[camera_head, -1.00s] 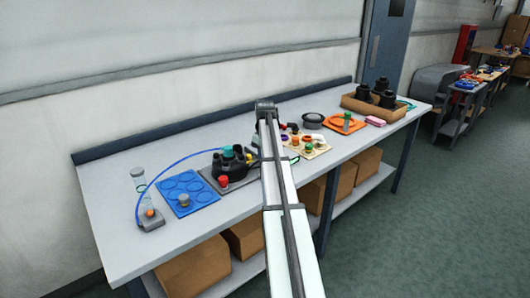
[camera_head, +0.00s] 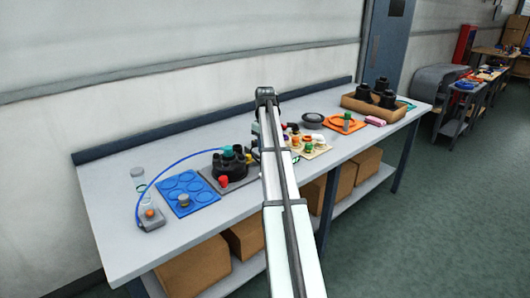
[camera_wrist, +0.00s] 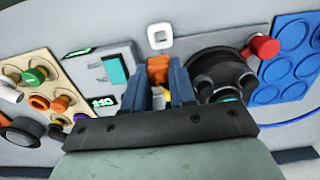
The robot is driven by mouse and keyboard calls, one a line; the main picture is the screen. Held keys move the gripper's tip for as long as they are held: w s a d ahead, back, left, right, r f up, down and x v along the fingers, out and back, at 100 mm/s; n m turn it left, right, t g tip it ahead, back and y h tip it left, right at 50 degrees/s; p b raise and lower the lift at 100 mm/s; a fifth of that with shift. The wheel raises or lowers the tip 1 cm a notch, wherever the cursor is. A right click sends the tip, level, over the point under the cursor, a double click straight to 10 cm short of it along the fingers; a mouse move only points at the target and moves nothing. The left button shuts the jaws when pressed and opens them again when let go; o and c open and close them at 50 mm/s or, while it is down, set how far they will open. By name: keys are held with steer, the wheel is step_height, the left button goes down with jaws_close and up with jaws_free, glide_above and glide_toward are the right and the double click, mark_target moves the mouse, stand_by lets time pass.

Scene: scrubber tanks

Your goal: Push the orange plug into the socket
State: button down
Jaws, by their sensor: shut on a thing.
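In the wrist view my gripper (camera_wrist: 161,80) is shut on the orange plug (camera_wrist: 158,67), which sits between the two dark blue fingers. Something small and yellow shows below the plug between the fingers. A white square piece with a grey centre (camera_wrist: 160,36), which looks like the socket, lies just beyond the plug in that view. The plug appears apart from it, but I cannot tell the height between them. In the head view my arm hides the plug and socket, and the fingertips do not show clearly.
A grey device with a teal block (camera_wrist: 115,70) stands left of the plug. A board of coloured knobs (camera_wrist: 48,88) is farther left. A black round housing (camera_wrist: 222,72) with a red knob (camera_wrist: 262,48) and a blue tray (camera_wrist: 290,60) are at right. The bench (camera_head: 120,215) has free room in front.

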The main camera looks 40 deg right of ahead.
steer(key=w+d, duration=0.9)
steer(key=w, duration=0.2)
steer(key=shift+w+d, duration=0.15)
steer(key=shift+w, duration=0.1)
steer(key=shift+f, duration=0.2)
steer(key=shift+f, duration=2.1)
steer(key=shift+f, duration=0.95)
steer(key=shift+c, duration=1.8)
jaws_free()
step_height(320, 180, up, 9)
steer(key=shift+f, duration=0.2)
